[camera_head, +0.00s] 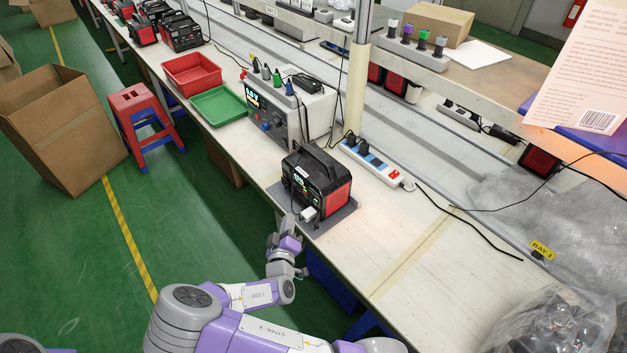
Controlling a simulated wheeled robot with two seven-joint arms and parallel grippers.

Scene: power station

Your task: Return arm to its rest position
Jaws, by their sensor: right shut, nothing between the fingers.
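A black and red power station (318,182) with a top handle and a lit display stands on a grey mat (338,216) near the front edge of the workbench. A white plug (308,213) sits at the lower front of the power station. My right gripper (290,224) is at the bench's front edge, just in front of the power station and close to the plug. Its fingers are small in view and look shut, with nothing held. My left gripper is out of view.
A white power strip (371,164) with plugs lies behind the power station. A grey test unit (289,109), a green tray (218,106) and a red tray (192,74) stand to the left along the bench. A red stool (134,100) and cardboard box (62,128) stand on the floor.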

